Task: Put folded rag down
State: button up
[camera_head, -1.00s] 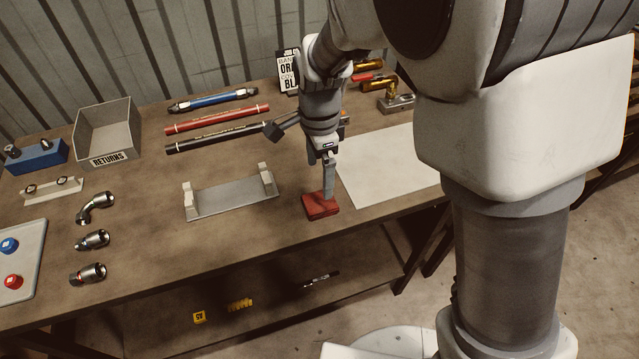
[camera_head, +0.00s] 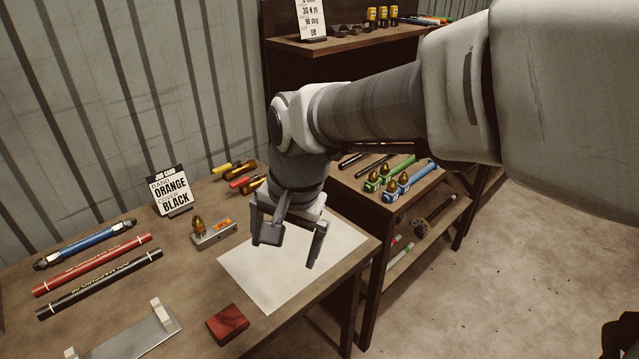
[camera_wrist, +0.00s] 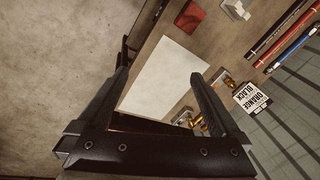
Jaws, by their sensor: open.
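The folded rag (camera_head: 227,324) is a small dark red square lying flat on the wooden workbench, left of the white sheet and near the bench's front edge. It also shows in the wrist view (camera_wrist: 190,16) at the top. My gripper (camera_head: 290,252) is open and empty, raised above the white sheet (camera_head: 262,283) and apart from the rag. In the wrist view both fingers of my gripper (camera_wrist: 160,78) are spread with nothing between them.
A grey cradle (camera_head: 135,338) stands left of the rag. Red and black hoses (camera_head: 97,265) and a blue hose (camera_head: 85,243) lie behind. A job card (camera_head: 169,190) stands at the back. A second bench (camera_head: 350,187) with fittings is on the right.

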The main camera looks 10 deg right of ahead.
jog(key=s+d+r+n+t+h, duration=0.1)
jog(key=s+d+r+n+t, duration=0.2)
jog(key=s+d+n, duration=0.3)
jog(key=s+d, duration=0.4)
jog(key=shift+d+r+h, duration=0.15)
jog(key=shift+r+h, duration=0.15)
jog(key=shift+r, duration=0.1)
jog(key=shift+w, duration=0.1)
dwell(0.6)
